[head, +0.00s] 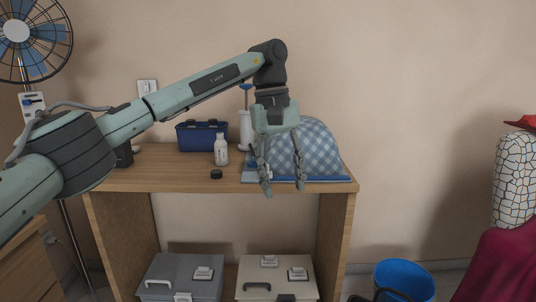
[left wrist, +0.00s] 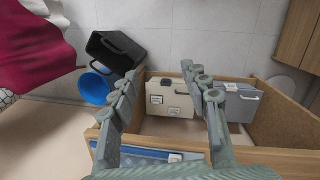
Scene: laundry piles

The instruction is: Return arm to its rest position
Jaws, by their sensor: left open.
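My left arm comes in from the left in the head view. Its gripper (head: 283,180) hangs fingers-down in front of a blue-and-white checked cloth mound (head: 319,150) on the wooden table (head: 165,178). In the left wrist view the two fingers of the left gripper (left wrist: 165,92) stand apart, with nothing held between them. The gripper hides part of the cloth mound and the blue board (head: 325,180) under it. Whether the fingers touch the cloth or board cannot be told. My right gripper is not in view.
On the table stand a white bottle (head: 221,150), a dark cap (head: 216,174) and a blue basket (head: 202,136). A grey box (head: 180,277) and a beige box (head: 277,278) sit below. A blue bucket (head: 404,281) and dark red cloth (head: 500,268) are at right. A fan (head: 35,40) stands at left.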

